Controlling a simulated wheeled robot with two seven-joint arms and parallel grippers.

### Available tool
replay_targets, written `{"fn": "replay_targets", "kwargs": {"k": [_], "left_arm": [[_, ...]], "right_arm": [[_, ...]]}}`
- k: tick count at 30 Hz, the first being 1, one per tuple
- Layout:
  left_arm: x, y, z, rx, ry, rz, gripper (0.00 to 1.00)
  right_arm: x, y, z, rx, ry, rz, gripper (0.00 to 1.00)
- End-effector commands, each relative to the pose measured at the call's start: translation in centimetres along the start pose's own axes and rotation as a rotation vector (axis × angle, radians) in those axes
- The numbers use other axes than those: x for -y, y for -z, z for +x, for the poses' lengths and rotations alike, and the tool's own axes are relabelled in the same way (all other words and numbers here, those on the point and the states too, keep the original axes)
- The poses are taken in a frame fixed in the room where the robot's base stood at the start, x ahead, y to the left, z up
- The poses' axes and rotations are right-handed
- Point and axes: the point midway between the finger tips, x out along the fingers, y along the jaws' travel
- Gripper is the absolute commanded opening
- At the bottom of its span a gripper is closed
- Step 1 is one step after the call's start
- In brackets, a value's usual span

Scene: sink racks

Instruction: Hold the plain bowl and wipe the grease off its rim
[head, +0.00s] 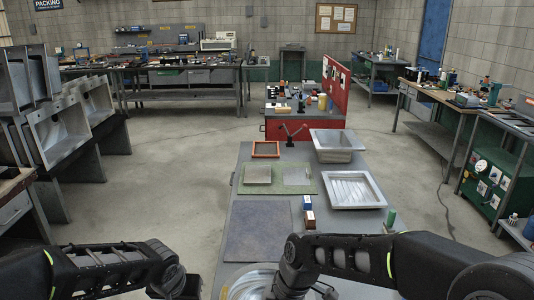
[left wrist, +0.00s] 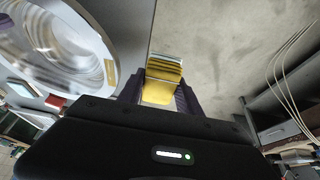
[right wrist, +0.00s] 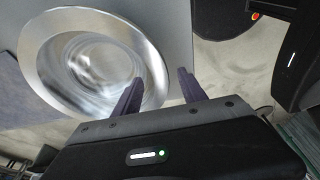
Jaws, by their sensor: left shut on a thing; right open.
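The plain bowl (head: 245,287) is a shiny metal bowl with a wide flat rim, at the near end of the grey bench, cut off by the picture's bottom edge. It also shows in the left wrist view (left wrist: 50,45) and right wrist view (right wrist: 50,72). A small yellowish-brown patch (left wrist: 111,73) is on its rim.
Farther along the bench are a grey-blue mat (head: 258,232), a green mat (head: 249,190) with two plates, an orange frame (head: 265,149) and two metal trays (head: 355,190) (head: 337,144). Small blocks (head: 308,212) stand right of the grey-blue mat. Open floor lies left of the bench.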

Motion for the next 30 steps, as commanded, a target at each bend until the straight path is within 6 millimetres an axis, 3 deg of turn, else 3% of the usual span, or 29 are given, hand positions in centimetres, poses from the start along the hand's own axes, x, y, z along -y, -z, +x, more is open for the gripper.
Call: {"fn": "replay_targets", "kwargs": {"k": [1, 3, 10, 24, 30], "left_arm": [[0.0, -0.5, 1.1, 0.000, 0.000, 0.000, 0.09], [0.0, -0.8, 1.9, 0.000, 0.000, 0.000, 0.09], [0.0, -1.4, 3.5, 0.000, 0.000, 0.000, 0.09], [0.0, -1.6, 3.8, 0.000, 0.000, 0.000, 0.09], [0.0, -1.6, 3.8, 0.000, 0.000, 0.000, 0.09]], "right_arm": [[0.0, -0.2, 1.5, 0.001, 0.001, -0.001, 0.49], [0.0, -0.2, 2.5, 0.000, 0.000, 0.001, 0.49], [0.0, -0.1, 4.8, 0.001, 0.000, -0.001, 0.49], [0.0, 0.0, 5.3, 0.001, 0.001, 0.000, 0.49], [0.0, 0.0, 5.2, 0.001, 0.001, 0.000, 0.33]]}}
